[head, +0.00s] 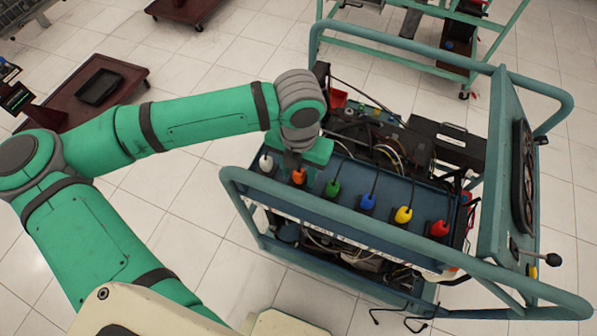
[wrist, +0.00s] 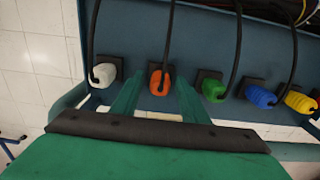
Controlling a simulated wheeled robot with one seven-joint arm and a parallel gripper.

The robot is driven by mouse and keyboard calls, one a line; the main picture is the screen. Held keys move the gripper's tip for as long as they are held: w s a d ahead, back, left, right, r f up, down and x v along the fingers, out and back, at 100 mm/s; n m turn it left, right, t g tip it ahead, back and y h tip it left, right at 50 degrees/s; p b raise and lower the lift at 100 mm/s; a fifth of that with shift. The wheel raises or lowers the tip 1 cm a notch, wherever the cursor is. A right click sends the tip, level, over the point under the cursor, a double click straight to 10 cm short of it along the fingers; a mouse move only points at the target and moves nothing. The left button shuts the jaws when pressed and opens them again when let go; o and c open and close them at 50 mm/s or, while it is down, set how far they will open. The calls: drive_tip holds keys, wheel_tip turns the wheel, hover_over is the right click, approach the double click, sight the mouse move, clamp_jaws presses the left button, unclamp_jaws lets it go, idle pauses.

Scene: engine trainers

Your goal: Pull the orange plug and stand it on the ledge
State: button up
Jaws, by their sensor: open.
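The orange plug (head: 298,176) stands in a row of coloured plugs on the blue ledge (head: 281,192) of the engine trainer, with a black cable rising from it. In the wrist view the orange plug (wrist: 160,80) sits on a dark square socket, ahead of my gripper (wrist: 157,88). My gripper is open, with one green finger to the left of the orange plug and the other to its right. The gripper (head: 300,160) is just behind and above the plug in the head view. I cannot tell whether the fingers touch it.
A white plug (head: 266,163) is left of the orange one and a green plug (head: 332,188) is right of it. Blue (head: 368,202), yellow (head: 403,214) and red plugs (head: 438,228) follow. A teal rail (head: 400,237) runs along the front. Loose cables hang over the ledge.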

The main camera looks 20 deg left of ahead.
sight(299, 171)
clamp_jaws()
drive_tip(key=shift+r, duration=0.1)
drive_tip(key=shift+r, duration=2.9)
